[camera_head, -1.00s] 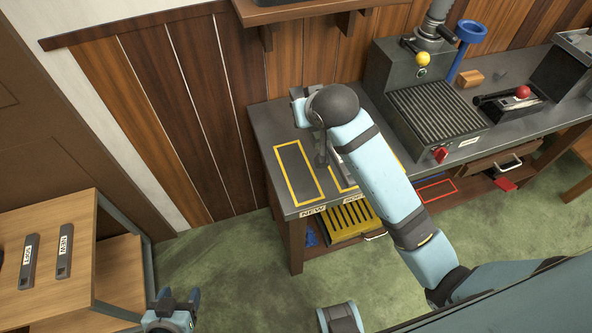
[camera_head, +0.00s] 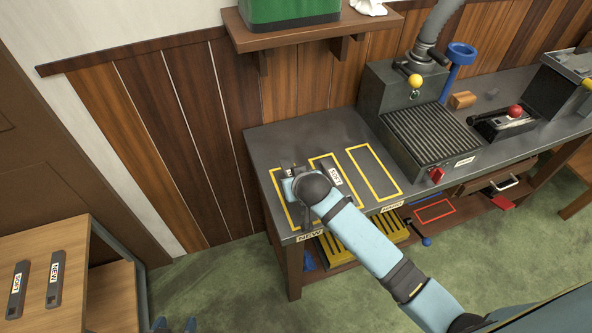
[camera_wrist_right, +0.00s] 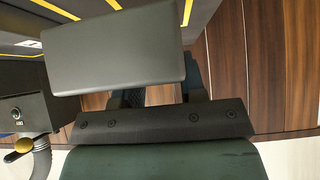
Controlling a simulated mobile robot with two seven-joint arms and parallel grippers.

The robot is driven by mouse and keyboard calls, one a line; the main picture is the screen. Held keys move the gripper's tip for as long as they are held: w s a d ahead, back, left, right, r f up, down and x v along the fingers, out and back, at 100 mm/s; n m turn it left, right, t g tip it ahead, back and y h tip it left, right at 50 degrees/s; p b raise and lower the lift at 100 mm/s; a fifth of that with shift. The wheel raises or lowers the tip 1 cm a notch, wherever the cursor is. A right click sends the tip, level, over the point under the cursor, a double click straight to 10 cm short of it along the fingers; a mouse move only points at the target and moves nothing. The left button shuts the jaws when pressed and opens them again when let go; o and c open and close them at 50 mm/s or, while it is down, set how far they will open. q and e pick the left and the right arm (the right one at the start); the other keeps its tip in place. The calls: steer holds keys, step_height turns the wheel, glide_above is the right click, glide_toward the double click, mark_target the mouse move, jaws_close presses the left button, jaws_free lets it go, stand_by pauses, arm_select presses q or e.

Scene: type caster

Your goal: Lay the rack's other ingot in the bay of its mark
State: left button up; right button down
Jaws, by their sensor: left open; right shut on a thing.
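The bench (camera_head: 263,147) has yellow-outlined bays. My right gripper (camera_head: 295,186) is over the left bay (camera_head: 276,198), whose front tag reads NEW. It is shut on a dark ingot, whose end (camera_head: 287,166) shows past the wrist and as a large grey block in the right wrist view (camera_wrist_right: 115,50). Its contact with the bench is hidden. A dark labelled bar (camera_head: 327,168) lies in the middle bay. The right bay (camera_head: 372,172) is empty. Two dark bars (camera_head: 19,290) (camera_head: 54,285), the right one marked NEW, lie on the wooden table. My left gripper (camera_head: 175,325) is open at the bottom edge.
A ribbed machine (camera_head: 430,125) stands right of the bays. A wooden shelf (camera_head: 300,37) with a green box (camera_head: 288,12) hangs above the bench. A yellow slotted tray (camera_head: 340,245) sits under the bench. Green floor (camera_head: 230,290) lies clear between bench and left table.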

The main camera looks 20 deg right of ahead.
steer(key=shift+f, duration=2.25)
steer(key=shift+f, duration=0.1)
steer(key=c, duration=0.7)
jaws_free()
steer(key=shift+f, duration=0.2)
